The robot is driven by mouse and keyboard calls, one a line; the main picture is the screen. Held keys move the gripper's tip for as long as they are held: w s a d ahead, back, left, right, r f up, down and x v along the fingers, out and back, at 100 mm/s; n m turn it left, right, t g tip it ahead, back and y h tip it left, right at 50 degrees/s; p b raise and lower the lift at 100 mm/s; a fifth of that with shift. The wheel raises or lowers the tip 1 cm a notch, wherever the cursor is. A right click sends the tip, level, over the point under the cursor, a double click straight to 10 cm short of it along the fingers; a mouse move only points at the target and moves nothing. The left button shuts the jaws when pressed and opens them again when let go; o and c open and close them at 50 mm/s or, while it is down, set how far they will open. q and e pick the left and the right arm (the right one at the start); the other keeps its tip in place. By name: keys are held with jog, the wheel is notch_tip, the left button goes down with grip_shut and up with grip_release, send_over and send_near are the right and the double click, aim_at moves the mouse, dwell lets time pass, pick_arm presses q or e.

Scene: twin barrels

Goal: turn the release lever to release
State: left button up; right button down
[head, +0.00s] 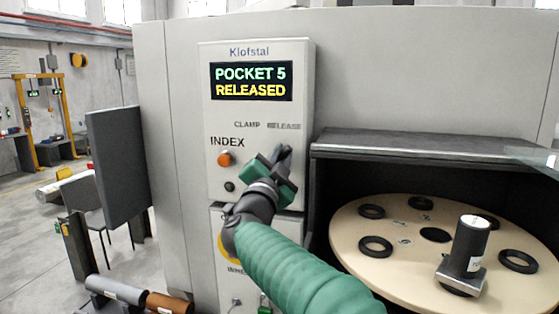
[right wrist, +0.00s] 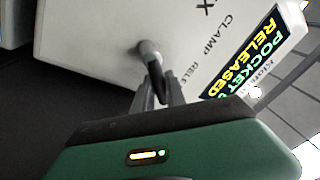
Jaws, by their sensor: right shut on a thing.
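The release lever (right wrist: 150,62) is a dark handle on a grey pivot, below the CLAMP and RELEASE labels in the right wrist view. My right gripper (right wrist: 156,92) is shut on the lever, its fingers around the handle. In the head view my right gripper (head: 282,160) is at the control panel (head: 215,130), just under the RELEASE label, and hides the lever. The display (head: 251,82) reads POCKET 5 RELEASED. My left gripper is not in view.
An orange INDEX button (head: 225,159) is left of the gripper, with a small black knob (head: 230,187) below it. At right, under a dark ledge (head: 420,147), a round tan turntable (head: 370,222) carries several black rings and a dark cylinder (head: 469,247) in a holder.

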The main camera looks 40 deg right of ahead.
jog(key=shift+r, duration=0.1)
dwell(0.3)
jog(key=c, duration=1.7)
grip_release()
jog(key=shift+o, duration=1.1)
jog(key=shift+w, duration=0.15)
jog(key=shift+o, duration=0.6)
jog(key=shift+w+d+f, duration=0.15)
jog(key=shift+d+f, duration=0.05)
jog(key=shift+s+a+f, duration=0.15)
jog(key=shift+s+a, duration=0.15)
jog(key=shift+s, duration=0.05)
jog(key=b+v, duration=0.5)
jog(key=v, duration=1.1)
jog(key=shift+w, duration=0.15)
